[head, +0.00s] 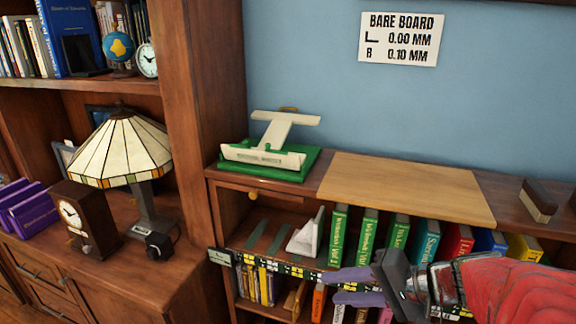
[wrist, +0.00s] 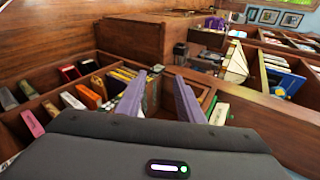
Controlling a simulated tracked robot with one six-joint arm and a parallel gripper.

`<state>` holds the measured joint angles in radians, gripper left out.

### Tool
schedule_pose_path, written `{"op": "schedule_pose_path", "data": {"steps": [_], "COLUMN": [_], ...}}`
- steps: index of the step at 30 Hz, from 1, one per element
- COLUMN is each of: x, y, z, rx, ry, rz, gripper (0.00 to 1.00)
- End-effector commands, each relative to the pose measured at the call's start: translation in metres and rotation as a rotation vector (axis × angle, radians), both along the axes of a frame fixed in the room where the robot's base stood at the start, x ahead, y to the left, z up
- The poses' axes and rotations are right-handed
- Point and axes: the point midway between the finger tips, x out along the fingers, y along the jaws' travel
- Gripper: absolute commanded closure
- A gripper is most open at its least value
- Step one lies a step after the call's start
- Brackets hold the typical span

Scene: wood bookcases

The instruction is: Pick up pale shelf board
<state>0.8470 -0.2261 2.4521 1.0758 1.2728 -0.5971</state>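The pale shelf board (head: 405,187) lies flat along the top of the low bookcase in the head view, lighter than the dark wood on either side. My gripper (head: 328,287) is below and in front of it, at the lower shelf's front edge, apart from the board. Its two purple fingers are spread with nothing seen between them. They also show spread in the wrist view (wrist: 160,88). I cannot make out the board in the wrist view.
A green-based white stand (head: 265,155) is left of the board, and a dark and pale block (head: 538,200) is to the right. A lamp (head: 122,150) and clock (head: 75,215) stand left. The board's top is clear.

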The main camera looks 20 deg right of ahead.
Motion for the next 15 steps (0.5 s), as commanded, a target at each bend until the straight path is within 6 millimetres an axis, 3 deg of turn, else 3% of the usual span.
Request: {"op": "schedule_pose_path", "data": {"steps": [8, 15], "x": [0.013, -0.003], "y": [-0.09, -0.181], "z": [0.025, 0.046], "rx": [0.174, 0.244], "ry": [-0.206, -0.415], "rz": [-0.273, -0.521], "gripper": [0.66, 0.66]}}
